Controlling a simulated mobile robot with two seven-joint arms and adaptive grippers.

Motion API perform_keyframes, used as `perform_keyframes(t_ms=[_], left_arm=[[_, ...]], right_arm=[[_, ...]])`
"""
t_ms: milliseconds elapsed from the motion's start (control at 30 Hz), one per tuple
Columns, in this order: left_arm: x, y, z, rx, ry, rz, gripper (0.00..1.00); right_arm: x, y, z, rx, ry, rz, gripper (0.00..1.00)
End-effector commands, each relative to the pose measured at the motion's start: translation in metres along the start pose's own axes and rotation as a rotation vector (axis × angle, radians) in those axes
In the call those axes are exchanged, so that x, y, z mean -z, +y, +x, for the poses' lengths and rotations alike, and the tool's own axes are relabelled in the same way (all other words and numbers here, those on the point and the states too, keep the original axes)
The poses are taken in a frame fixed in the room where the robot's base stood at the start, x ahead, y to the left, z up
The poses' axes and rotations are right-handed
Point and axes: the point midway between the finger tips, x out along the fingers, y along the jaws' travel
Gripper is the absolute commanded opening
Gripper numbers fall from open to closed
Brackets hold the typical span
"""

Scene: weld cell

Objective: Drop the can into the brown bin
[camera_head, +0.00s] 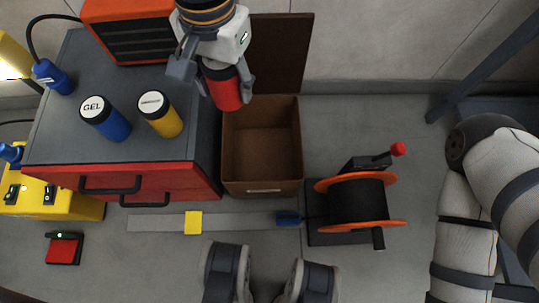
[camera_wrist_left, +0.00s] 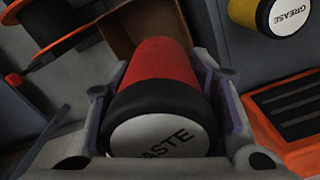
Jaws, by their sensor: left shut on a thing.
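My left gripper (camera_head: 214,82) is shut on a red can (camera_head: 226,92) with a black band. In the head view the can is held at the upper left corner of the brown bin (camera_head: 262,188), partly over its opening. In the left wrist view the can (camera_wrist_left: 165,62) lies between the two fingers (camera_wrist_left: 165,105), its white lid reading "ASTE" facing the camera. The bin is open and looks empty, with its lid (camera_head: 285,45) folded back. Part of the bin (camera_wrist_left: 118,30) shows behind the can. My right gripper is not in view.
A blue GEL can (camera_head: 105,120) and a yellow can (camera_head: 162,115) stand on the grey-topped red cabinet (camera_head: 150,180) left of the bin. An orange cable reel (camera_head: 358,202) stands right of it on the floor.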

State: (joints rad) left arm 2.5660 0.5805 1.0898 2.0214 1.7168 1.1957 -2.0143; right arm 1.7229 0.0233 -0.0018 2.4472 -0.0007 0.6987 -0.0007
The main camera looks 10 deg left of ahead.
Motion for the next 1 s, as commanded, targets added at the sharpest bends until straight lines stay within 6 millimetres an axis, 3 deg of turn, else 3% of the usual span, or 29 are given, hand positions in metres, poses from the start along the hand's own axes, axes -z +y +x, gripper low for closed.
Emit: perform_keyframes(t_ms=[33,100,300,400,533,767,1000], left_arm=[[0.008,0.003,0.040,0.000,-0.012,0.030,0.06],[0.020,0.005,0.078,0.001,-0.012,0.077,0.06],[0.050,0.008,0.181,-0.001,-0.010,0.220,0.06],[0.061,0.008,0.219,-0.001,-0.007,0.286,0.06],[0.071,0.008,0.248,-0.002,-0.002,0.345,0.06],[0.076,0.008,0.263,-0.001,0.001,0.373,0.06],[0.075,0.008,0.295,-0.001,-0.002,0.372,0.06]], right_arm=[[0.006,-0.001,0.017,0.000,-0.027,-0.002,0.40],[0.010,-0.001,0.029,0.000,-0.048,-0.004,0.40],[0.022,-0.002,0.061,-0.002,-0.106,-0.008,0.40],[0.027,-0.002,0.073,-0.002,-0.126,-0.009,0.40],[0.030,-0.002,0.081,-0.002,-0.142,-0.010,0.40],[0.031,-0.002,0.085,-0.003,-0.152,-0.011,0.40],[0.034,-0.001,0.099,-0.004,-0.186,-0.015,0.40]])
